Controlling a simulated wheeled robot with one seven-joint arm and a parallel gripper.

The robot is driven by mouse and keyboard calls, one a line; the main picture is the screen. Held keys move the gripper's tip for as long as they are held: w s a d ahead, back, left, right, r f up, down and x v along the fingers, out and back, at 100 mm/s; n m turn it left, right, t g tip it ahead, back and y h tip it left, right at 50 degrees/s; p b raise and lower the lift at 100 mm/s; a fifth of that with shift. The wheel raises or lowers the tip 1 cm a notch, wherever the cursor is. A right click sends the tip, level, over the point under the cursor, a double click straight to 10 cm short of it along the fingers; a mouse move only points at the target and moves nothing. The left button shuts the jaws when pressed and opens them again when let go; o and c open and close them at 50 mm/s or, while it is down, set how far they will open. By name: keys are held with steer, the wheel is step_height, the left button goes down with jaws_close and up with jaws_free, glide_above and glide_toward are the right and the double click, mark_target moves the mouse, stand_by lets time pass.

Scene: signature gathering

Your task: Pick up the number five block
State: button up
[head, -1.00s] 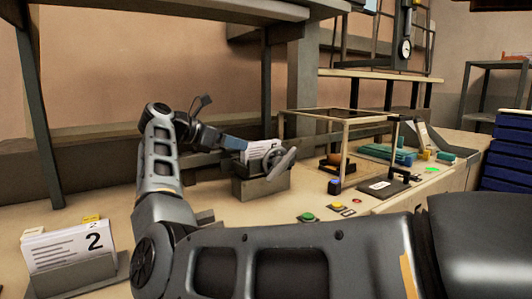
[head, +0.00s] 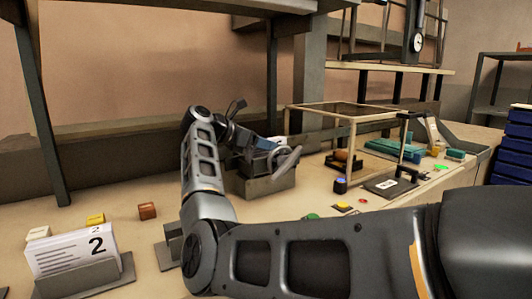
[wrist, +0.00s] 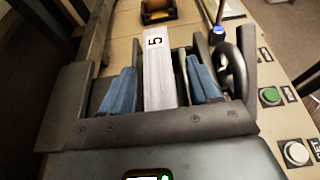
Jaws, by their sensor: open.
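The number five block (wrist: 160,82) is a pale, thick-edged stack with a black 5 on its top edge. It stands upright in a dark grey holder (head: 268,183), which also shows in the wrist view (wrist: 72,82). My gripper (wrist: 162,70) is open, with one blue finger on each side of the block and a visible gap between each finger and it. In the head view my gripper (head: 268,146) is over the holder, and it hides most of the block.
Buttons and a glass-topped frame (head: 345,112) are right of the holder. A dark shelf post (head: 40,120) stands at the left.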

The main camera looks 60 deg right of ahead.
jaws_close()
stand_by(0.6)
steer(key=shift+r, duration=0.2)
